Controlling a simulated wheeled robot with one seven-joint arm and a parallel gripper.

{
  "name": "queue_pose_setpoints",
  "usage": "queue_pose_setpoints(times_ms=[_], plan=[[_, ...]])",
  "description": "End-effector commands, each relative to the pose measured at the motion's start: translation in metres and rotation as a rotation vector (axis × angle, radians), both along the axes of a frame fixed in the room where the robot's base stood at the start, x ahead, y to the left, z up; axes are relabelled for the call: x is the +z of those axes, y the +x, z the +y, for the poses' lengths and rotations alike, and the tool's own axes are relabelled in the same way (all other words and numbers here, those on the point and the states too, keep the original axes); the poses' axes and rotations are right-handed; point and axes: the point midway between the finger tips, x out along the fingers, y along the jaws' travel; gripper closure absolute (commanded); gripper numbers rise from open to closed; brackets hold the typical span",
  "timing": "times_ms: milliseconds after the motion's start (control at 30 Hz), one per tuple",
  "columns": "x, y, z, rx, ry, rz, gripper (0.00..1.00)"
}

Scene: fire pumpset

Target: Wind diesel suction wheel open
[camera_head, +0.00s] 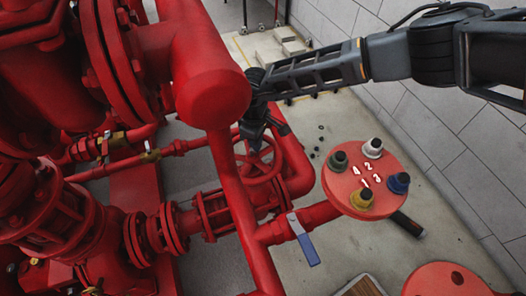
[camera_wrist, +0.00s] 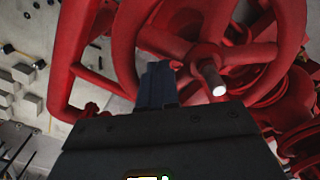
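The red suction handwheel (camera_head: 276,168) is in the middle of the head view, partly covered by my gripper (camera_head: 254,138), which reaches down to its rim from above. In the wrist view the wheel (camera_wrist: 124,50) fills the upper middle, with red spokes and a bright stem end (camera_wrist: 214,78) at its hub. My gripper's dark fingers (camera_wrist: 160,78) are close together, pointing into the wheel beside a spoke, left of the hub. I see nothing clearly between them. Whether they touch the spoke or rim cannot be told.
Red pipes and a red pump body (camera_head: 40,80) crowd the left. A blue-handled valve (camera_head: 303,240) sits below the wheel. A round red panel (camera_head: 345,190) with numbered coloured knobs stands to the right. A tiled wall (camera_head: 440,140) lies behind my arm.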

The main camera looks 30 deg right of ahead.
Motion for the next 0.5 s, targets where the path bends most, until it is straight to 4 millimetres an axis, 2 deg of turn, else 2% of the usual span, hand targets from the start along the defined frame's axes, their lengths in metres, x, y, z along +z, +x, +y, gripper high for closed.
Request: queue_pose_setpoints(times_ms=[100, 267, 500], plan=[[-0.002, 0.010, 0.011, 0.004, 0.002, -0.006, 1.00], [-0.001, 0.015, 0.027, 0.004, 0.004, -0.004, 1.00], [0.002, 0.012, 0.052, 0.005, 0.006, -0.002, 1.00]])
